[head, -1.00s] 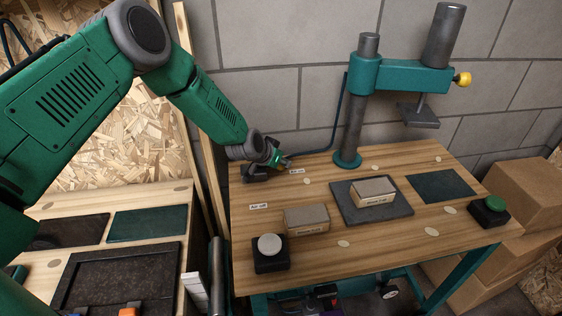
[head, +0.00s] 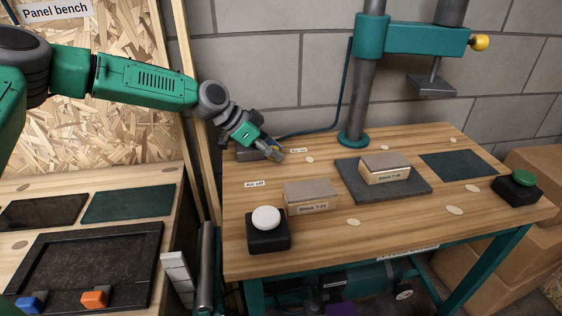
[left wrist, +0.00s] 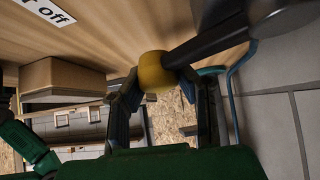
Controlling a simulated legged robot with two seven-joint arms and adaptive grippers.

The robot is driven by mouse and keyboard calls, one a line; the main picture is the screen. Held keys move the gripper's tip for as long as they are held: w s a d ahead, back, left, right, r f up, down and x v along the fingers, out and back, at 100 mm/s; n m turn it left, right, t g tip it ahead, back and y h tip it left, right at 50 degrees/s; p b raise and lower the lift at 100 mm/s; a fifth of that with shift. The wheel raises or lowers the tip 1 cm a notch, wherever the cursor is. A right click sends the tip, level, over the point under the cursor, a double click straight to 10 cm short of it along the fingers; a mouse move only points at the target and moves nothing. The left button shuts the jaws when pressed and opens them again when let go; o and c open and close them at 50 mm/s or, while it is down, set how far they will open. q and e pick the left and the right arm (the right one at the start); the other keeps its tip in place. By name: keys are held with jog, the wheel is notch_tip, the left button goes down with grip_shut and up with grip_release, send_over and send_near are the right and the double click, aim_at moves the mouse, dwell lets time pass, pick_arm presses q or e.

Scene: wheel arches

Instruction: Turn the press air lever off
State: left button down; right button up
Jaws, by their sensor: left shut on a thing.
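The press air lever shows in the left wrist view as a dark shaft (left wrist: 212,40) with a yellow knob (left wrist: 157,70). My left gripper (head: 274,151) is at the back left of the press bench, beside the "Air on" label (head: 298,150). Its fingers are shut on the yellow knob, one on each side. In the head view the gripper hides most of the lever, and a dark valve base (head: 248,154) shows behind it. The "Air off" label (head: 255,184) lies nearer the front left of the bench. My right gripper is not in view.
A cardboard-coloured block (head: 312,196) and a white button box (head: 267,230) stand at the bench's left front. The press column (head: 358,90) rises at the back, with a blue hose beside it. Another block (head: 385,168) sits on a dark plate. A green button (head: 523,178) is at right.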

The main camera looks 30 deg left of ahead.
pick_arm(q)
jog(key=shift+s+a+f+m+g+h+b, duration=0.1)
jog(key=shift+s+a+m+g+h+b, duration=0.2)
jog(key=shift+s+a+m+g+b, duration=0.45)
jog(key=shift+s+m+g+h+b, duration=0.15)
jog(key=shift+s+m+g+b, duration=0.15)
jog(key=shift+m, duration=0.25)
jog(key=shift+s+m+g+h+b, duration=0.1)
jog(key=shift+m+g+h+b, duration=0.05)
jog(key=shift+m+b, duration=0.3)
jog(key=s+m+g, duration=0.1)
jog(key=s+a+m+g, duration=0.1)
jog(key=m, duration=0.1)
jog(key=shift+a+r+b, duration=0.2)
jog(key=shift+r+b, duration=0.05)
jog(key=shift+b, duration=0.1)
jog(key=shift+s+a+m+g, duration=0.3)
jog(key=shift+a+m+g, duration=0.05)
jog(key=shift+m+g, duration=0.4)
jog(key=shift+a+m, duration=0.1)
jog(key=shift+m, duration=0.2)
